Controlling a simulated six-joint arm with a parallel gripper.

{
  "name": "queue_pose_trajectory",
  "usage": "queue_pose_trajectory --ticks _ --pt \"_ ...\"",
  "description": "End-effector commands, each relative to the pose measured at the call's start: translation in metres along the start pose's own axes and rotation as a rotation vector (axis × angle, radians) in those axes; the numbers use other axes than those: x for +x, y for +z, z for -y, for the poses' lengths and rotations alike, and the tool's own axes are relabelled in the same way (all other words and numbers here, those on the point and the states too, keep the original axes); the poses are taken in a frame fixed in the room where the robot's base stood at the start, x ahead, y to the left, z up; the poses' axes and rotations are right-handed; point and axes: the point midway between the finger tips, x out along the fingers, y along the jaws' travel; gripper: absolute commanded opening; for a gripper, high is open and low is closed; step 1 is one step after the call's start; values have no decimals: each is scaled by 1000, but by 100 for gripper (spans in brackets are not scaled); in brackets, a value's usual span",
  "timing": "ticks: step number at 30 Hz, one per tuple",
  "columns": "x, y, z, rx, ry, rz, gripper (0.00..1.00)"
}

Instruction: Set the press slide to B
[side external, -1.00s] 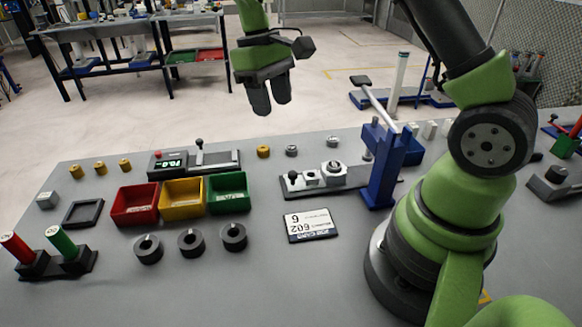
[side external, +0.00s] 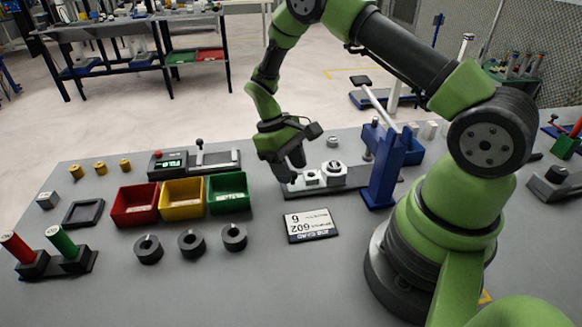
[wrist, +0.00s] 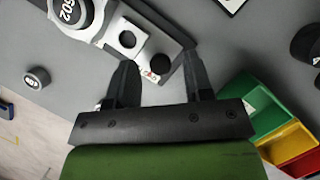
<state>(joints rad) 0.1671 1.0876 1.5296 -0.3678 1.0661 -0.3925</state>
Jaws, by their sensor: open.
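The press slide is a dark rail (side external: 352,180) with a pale carriage (side external: 312,180) on it, running under the blue lever press (side external: 382,170). My gripper (side external: 290,172) is open, low over the slide's left end, with a finger on either side of the knob. Contact cannot be told. A small red-and-white mark by the knob is not legible.
Red (side external: 134,206), yellow (side external: 182,201) and green (side external: 229,190) bins stand left of the slide. Several black rings (side external: 191,242) and a label card (side external: 311,226) lie in front. A display box (side external: 170,164) stands behind the bins. The press lever (side external: 380,106) sticks up behind.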

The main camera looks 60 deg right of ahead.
Motion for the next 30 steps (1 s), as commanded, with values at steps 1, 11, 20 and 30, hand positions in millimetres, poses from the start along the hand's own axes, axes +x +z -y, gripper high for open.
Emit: queue_pose_trajectory --ticks 1,11,20,30 --pt "3 0 0 0 -1 1 47" --pt "6 0 0 1 0 -1 40" --pt "5 0 0 0 0 -1 0" --pt "20 37 -41 6 -1 3 0"
